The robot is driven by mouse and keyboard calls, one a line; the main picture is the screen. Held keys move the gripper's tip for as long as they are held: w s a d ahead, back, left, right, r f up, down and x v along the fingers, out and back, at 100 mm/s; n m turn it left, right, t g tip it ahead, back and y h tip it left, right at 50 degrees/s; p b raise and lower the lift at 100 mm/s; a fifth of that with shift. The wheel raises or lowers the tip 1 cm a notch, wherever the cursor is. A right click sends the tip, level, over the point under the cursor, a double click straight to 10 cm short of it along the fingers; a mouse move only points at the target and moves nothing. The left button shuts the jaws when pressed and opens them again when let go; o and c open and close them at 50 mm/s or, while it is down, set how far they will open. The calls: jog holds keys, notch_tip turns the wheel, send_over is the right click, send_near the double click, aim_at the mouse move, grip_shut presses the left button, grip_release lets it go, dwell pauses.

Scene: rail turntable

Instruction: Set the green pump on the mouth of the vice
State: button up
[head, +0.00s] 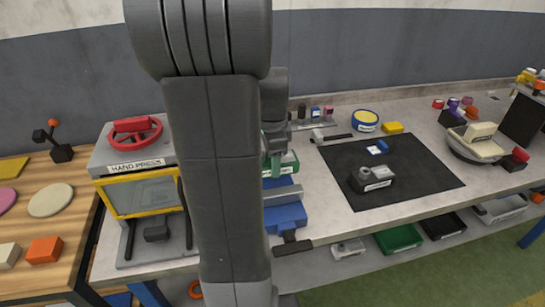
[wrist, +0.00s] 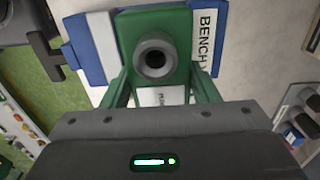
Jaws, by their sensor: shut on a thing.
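The green pump (wrist: 128,32) has a dark round port on top and a white label on its side. My gripper (wrist: 160,92) is shut on it, with one finger on each side. In the head view the pump (head: 288,163) shows just right of my arm, which hides part of it. The blue vice (head: 286,216) has grey jaws and a dark handle and stands on the bench below the pump. In the wrist view the vice (wrist: 85,45) shows on both sides of the pump, which covers its middle. I cannot tell whether they touch.
A hand press (head: 140,190) with a red wheel stands left of my arm. A black mat (head: 420,165) to the right carries a dark labelled block (head: 372,179) and a small blue part. A hammer (head: 330,137) and a round yellow-blue tin (head: 365,120) lie behind.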

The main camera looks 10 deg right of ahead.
jog(key=shift+f+b, duration=0.85)
jog(key=shift+f, duration=0.6)
jog(key=shift+s+a+f+b, duration=0.15)
jog(key=shift+s+f+b, duration=0.35)
jog(key=shift+f, duration=0.25)
jog(key=shift+s+a+f+b, duration=0.1)
jog(key=shift+s+f+b, duration=0.3)
jog(key=shift+f+b, duration=0.35)
jog(key=shift+f, duration=0.1)
jog(key=o, duration=1.5)
jog(key=shift+s, duration=0.15)
jog(key=r+p, duration=0.1)
jog(key=w+r+p, duration=0.1)
jog(key=r+p, duration=0.2)
jog(key=shift+w, duration=0.35)
notch_tip(320, 180, up, 3)
jog(key=p, duration=0.2)
jog(key=shift+w+r+p, duration=0.15)
jog(key=shift+p, duration=0.25)
